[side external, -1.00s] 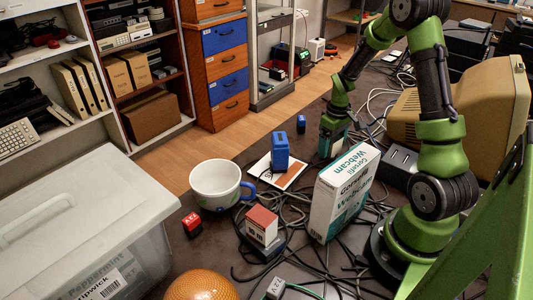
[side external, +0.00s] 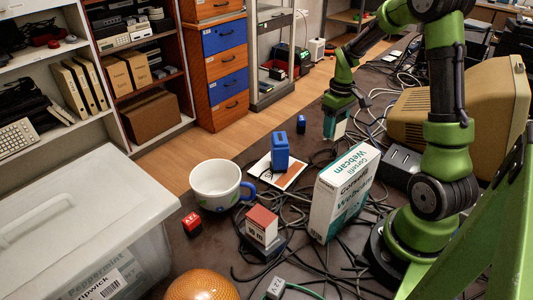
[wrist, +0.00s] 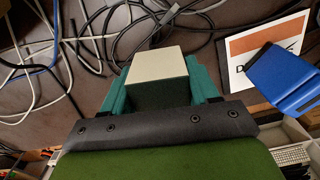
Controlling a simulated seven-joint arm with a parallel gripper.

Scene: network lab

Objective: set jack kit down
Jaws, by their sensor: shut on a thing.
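My gripper (wrist: 160,88) is shut on a small box (wrist: 157,64) with a cream face and dark sides, held between its two teal fingers. I take it for the jack kit; no label on it is readable. In the side view my gripper (side external: 338,127) holds it above the dark table, behind the webcam box. The box is mostly hidden there by the fingers. A blue block (side external: 280,150) stands on a white and orange card (side external: 262,167) left of my gripper. Both also show at the right of the wrist view, the block (wrist: 284,78) and the card (wrist: 252,46).
Loose cables (wrist: 120,30) lie across the table under and around the held box. A white webcam box (side external: 342,195), a mug (side external: 215,184), a small red-topped box (side external: 262,224) and a small blue item (side external: 301,123) stand nearby. A beige monitor (side external: 480,110) is at the right.

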